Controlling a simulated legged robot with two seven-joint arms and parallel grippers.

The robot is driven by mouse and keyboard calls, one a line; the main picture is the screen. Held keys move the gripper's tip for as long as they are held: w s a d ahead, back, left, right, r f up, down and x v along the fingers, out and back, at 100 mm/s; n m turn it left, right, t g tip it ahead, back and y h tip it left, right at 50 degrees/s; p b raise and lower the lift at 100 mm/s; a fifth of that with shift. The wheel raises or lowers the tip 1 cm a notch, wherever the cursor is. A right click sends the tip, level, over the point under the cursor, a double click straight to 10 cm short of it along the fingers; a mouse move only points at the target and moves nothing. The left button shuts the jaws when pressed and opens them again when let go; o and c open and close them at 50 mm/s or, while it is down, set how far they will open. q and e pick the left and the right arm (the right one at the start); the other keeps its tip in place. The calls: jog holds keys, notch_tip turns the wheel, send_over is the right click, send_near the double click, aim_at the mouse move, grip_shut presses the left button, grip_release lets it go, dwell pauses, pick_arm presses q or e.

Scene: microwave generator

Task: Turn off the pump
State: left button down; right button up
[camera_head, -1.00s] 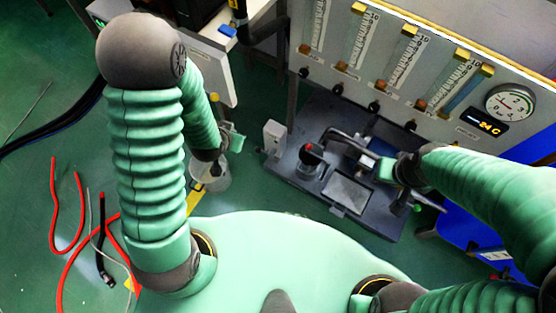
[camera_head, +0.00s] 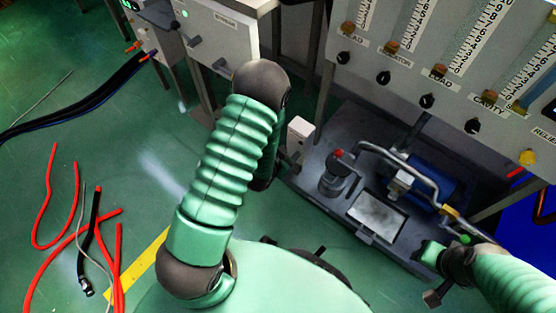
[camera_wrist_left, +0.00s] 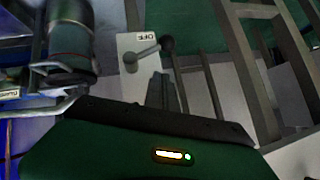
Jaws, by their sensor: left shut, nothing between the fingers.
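The pump (camera_head: 430,180) is a blue cylinder with grey pipes on a dark tray-like base (camera_head: 318,200), below the gauge panel. A small pale switch box (camera_head: 300,135) stands at the base's left end. In the left wrist view the box (camera_wrist_left: 133,85) carries an "OFF" label and a grey lever (camera_wrist_left: 142,55), pointing right toward a dark knob. My left gripper (camera_wrist_left: 160,88) is shut and empty, just below the lever in that view; contact cannot be told.
The panel (camera_head: 400,65) with flow tubes and black knobs stands behind the pump. A white cabinet (camera_head: 222,45) is at the back left. Red hoses (camera_head: 62,210) and black cables lie on the green floor at left, where there is free room.

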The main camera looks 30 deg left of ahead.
pick_arm(q)
jog(key=f, duration=0.1)
jog(key=a+f+b, duration=0.1)
jog(key=f+b, duration=0.1)
jog(key=f, duration=0.1)
jog(key=shift+w+a, duration=0.25)
jog(key=shift+w, duration=0.05)
jog(key=shift+s+a+f, duration=0.15)
jog(key=shift+a+f, duration=0.05)
jog(key=shift+f, duration=0.55)
